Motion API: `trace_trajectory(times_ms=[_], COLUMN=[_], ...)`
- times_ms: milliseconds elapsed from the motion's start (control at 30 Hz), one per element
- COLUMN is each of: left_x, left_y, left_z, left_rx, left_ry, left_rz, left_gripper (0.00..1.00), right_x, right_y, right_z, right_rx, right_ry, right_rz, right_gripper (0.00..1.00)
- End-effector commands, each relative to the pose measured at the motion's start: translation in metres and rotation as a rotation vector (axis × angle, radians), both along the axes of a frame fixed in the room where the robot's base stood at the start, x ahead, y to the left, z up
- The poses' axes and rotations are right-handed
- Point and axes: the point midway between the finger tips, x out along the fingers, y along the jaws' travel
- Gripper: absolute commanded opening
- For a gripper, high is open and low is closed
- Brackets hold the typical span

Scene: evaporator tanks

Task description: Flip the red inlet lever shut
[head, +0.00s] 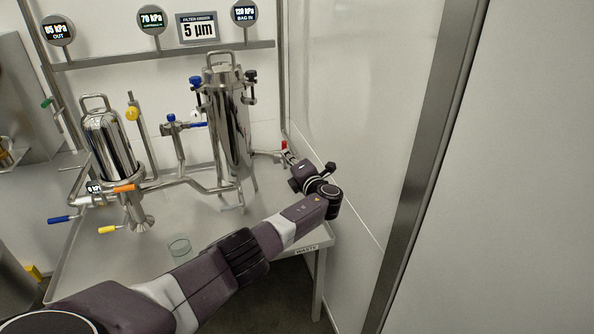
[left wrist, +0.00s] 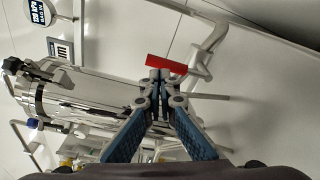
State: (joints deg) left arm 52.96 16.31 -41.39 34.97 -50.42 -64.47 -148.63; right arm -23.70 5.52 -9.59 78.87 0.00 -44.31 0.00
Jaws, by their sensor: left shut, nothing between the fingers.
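The red inlet lever (head: 284,145) is small and points upward in the head view, at the end of the pipe right of the tall steel filter housing (head: 228,130). In the left wrist view the red lever (left wrist: 167,64) lies just beyond my fingertips. My left gripper (head: 289,161) is right beside the lever. In the left wrist view its blue-padded fingers (left wrist: 160,78) meet at the tips, shut and empty. The tips overlap the lever's edge in the picture; I cannot tell whether they touch it. My right gripper is not in view.
A wall panel (head: 350,110) stands close on the right of my left wrist. A smaller steel vessel (head: 108,145) with orange, blue and yellow handles stands at left.

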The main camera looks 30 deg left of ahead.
Motion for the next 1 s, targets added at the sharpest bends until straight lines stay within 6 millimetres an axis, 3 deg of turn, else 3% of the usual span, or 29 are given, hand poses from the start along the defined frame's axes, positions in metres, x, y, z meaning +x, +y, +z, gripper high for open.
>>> trace_trajectory(times_ms=[633, 1000], left_x=[-0.046, -0.053], left_y=[-0.062, -0.070], left_z=[0.002, 0.002], left_rx=[0.000, 0.000], left_ry=[0.002, 0.003], left_rz=[0.009, 0.012], left_gripper=[0.00, 0.00], right_x=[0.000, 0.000], right_y=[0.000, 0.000], right_z=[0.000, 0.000], right_rx=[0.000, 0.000], right_ry=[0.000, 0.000], right_rz=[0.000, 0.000], right_gripper=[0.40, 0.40])
